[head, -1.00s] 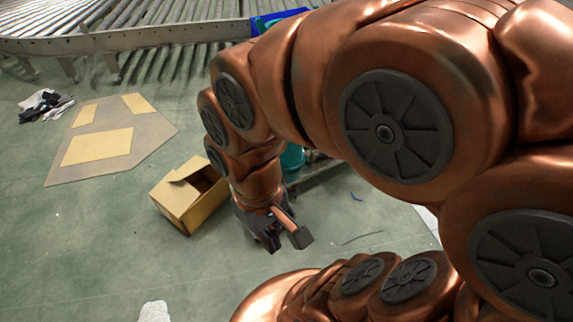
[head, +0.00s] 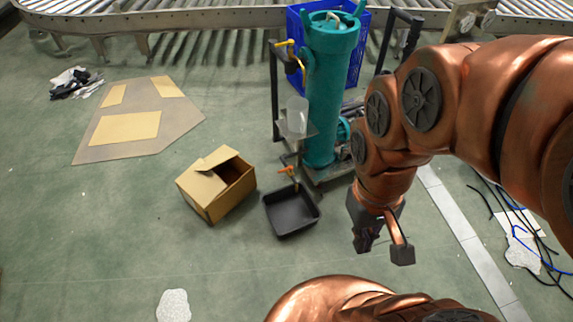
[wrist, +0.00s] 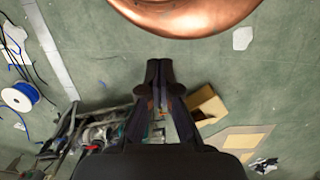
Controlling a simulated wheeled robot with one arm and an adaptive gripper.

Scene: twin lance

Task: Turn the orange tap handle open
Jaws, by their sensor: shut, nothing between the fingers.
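The orange tap handle (head: 287,170) sits low on the front of the teal column stand, just above a black tray (head: 291,227). It is small, and its exact turn is hard to read. My gripper (head: 366,243) points down to the right of the tray, apart from the handle and the stand. In the wrist view my gripper (wrist: 160,70) has its fingertips together and holds nothing. Its fingers cover part of the stand there, and a small orange patch behind them is too unclear to name.
The teal column (head: 333,95) stands on a dark frame, with a yellow-handled valve (head: 291,48) higher up. A cardboard box (head: 215,188) is left of the tray. A blue crate (head: 363,20) and roller conveyor (head: 180,18) are behind.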

